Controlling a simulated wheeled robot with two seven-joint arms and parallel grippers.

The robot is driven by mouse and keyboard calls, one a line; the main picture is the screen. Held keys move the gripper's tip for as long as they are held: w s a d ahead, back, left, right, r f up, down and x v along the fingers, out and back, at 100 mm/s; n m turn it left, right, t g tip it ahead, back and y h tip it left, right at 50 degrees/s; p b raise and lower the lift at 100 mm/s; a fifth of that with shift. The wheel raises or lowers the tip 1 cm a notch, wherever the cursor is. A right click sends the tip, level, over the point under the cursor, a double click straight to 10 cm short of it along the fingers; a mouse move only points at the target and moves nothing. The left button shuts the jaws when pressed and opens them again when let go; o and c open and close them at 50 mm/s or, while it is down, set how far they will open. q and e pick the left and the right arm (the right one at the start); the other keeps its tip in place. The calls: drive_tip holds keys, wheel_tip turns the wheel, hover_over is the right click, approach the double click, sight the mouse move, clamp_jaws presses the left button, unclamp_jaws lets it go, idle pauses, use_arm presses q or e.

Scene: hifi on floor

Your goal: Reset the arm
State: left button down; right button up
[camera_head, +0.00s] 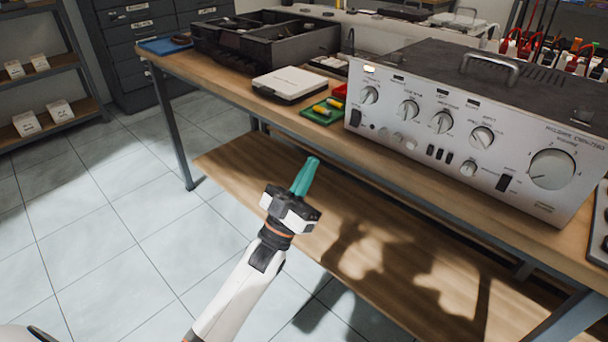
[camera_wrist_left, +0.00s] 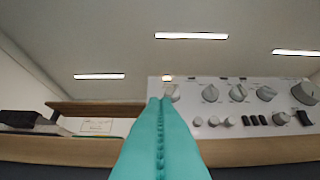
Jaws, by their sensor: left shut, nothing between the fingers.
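My left gripper (camera_head: 306,176) has teal fingers and is shut with nothing between them. It is held in front of the workbench, below the level of the bench top in the picture and over the lower shelf. In the left wrist view the teal fingers (camera_wrist_left: 160,135) lie together and point toward the bench edge and the silver hi-fi unit (camera_wrist_left: 235,100). The hi-fi unit (camera_head: 470,125), with its knobs and top handle, stands on the bench to the right of the gripper. My right gripper is not in view.
The wooden workbench (camera_head: 225,88) carries a black divided tray (camera_head: 265,38), a white flat case (camera_head: 290,84) and a green tray (camera_head: 322,111). Its lower shelf (camera_head: 240,160) is bare. Tiled floor (camera_head: 110,220) is open at left. Drawer cabinets (camera_head: 145,40) stand behind.

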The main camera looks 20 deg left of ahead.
use_arm(q)
drive_tip(key=shift+s+a+f, duration=0.15)
drive_tip(key=shift+s+f, duration=0.2)
drive_tip(key=shift+f, duration=0.05)
